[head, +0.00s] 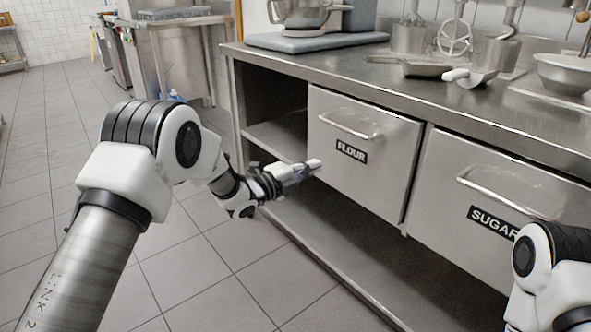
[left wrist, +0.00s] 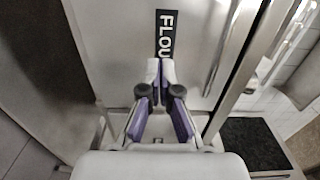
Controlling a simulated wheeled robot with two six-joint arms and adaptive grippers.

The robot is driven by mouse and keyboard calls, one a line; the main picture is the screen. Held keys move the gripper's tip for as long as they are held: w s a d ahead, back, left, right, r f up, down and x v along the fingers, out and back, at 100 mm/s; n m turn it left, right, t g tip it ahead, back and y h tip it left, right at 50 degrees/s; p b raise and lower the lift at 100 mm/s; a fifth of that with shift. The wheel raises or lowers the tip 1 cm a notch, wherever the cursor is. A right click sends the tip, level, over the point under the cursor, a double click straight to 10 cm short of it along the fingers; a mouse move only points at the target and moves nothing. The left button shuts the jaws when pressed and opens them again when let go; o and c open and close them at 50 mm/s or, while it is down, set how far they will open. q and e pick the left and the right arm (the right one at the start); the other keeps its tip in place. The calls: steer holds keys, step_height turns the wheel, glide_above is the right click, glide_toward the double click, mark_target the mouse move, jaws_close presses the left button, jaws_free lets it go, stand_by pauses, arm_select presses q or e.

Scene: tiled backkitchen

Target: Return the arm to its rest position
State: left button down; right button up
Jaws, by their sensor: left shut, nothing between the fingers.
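My left arm comes in from the left in the head view, and its gripper (head: 312,165) is at the lower left part of the flour bin's front. The left gripper's fingers are together and empty; in the left wrist view the closed fingertips (left wrist: 160,72) point at the bin front just below the label. The flour bin (head: 385,165) is a grey metal front with a black "FLOUR" label and a bar handle (head: 349,127). I cannot tell whether the fingertips touch it. Part of my right arm shows at the lower right; its gripper is out of view.
The sugar bin (head: 484,172) hangs to the right under the steel counter (head: 450,98). A scoop (head: 469,77), a pan (head: 411,67) and a bowl (head: 565,72) stand on top. An open lower shelf (head: 325,225) runs below the bins. The tiled floor (head: 190,275) is clear.

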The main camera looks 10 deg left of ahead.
arm_select(q)
steer(key=s+a+f+n+g+y, duration=0.25)
steer(key=s+f, duration=0.45)
steer(key=f, duration=0.4)
steer(key=s+a+f+n+g+y, duration=0.1)
steer(key=s+f+n, duration=0.2)
steer(key=s+f, duration=0.5)
steer(key=s+a+f+n+g+y, duration=0.35)
steer(key=s+f+n, duration=0.25)
steer(key=s+f, duration=0.5)
steer(key=s+a+f+n+g+y, duration=0.2)
steer(key=s+a+f+n+g, duration=0.35)
steer(key=s, duration=1.05)
steer(key=s+n+g+y, duration=0.2)
steer(key=s+n, duration=0.7)
step_height(320, 180, up, 30)
steer(key=p, duration=3)
steer(key=shift+a+r, duration=0.2)
steer(key=shift+a, duration=0.2)
arm_select(e)
step_height(320, 180, up, 31)
